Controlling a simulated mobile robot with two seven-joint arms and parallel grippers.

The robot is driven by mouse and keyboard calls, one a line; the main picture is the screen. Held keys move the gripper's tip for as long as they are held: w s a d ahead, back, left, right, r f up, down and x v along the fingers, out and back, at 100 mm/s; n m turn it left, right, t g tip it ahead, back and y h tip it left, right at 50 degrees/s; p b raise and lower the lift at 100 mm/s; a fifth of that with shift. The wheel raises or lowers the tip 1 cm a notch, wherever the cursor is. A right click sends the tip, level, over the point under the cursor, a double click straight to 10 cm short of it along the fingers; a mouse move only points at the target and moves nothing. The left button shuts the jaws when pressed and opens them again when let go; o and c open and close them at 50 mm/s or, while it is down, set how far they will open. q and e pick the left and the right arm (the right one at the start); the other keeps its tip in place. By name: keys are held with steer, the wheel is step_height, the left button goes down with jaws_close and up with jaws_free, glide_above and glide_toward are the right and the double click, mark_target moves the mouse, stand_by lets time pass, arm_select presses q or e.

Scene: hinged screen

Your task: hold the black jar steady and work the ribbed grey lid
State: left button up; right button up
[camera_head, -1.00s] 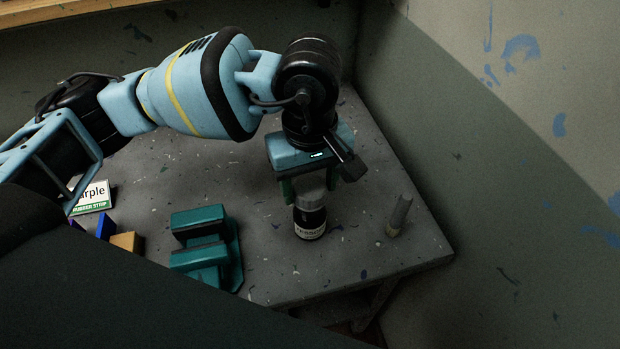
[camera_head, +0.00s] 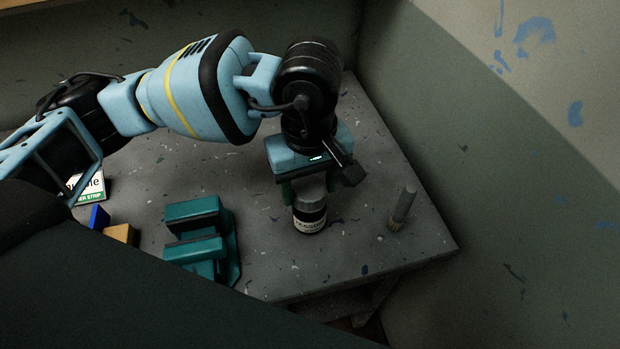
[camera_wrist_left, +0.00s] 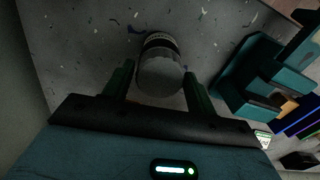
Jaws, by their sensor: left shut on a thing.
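The black jar (camera_head: 310,215) stands upright on the grey table, with a pale lettered label around its side. Its ribbed grey lid (camera_head: 310,198) sits on top. My left gripper (camera_head: 309,188) comes down from above, its green fingers shut on the lid from both sides. In the left wrist view the round lid (camera_wrist_left: 160,78) sits between the two fingers, and the jar's label (camera_wrist_left: 160,38) shows beyond it. My right gripper is in neither view.
A teal block-like fixture with a slot (camera_head: 200,240) stands left of the jar. Blue (camera_head: 98,217) and orange (camera_head: 120,234) blocks and a card (camera_head: 88,188) lie at left. The table's front edge is near.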

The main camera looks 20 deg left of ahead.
arm_select(q)
steer(key=shift+f, duration=0.35)
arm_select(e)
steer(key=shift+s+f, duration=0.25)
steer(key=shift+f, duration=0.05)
arm_select(q)
steer(key=o, duration=1.1)
steer(key=shift+c, duration=0.2)
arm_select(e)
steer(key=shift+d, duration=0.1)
arm_select(q)
step_height(320, 180, up, 7)
steer(key=shift+f, duration=0.15)
steer(key=shift+r, duration=0.55)
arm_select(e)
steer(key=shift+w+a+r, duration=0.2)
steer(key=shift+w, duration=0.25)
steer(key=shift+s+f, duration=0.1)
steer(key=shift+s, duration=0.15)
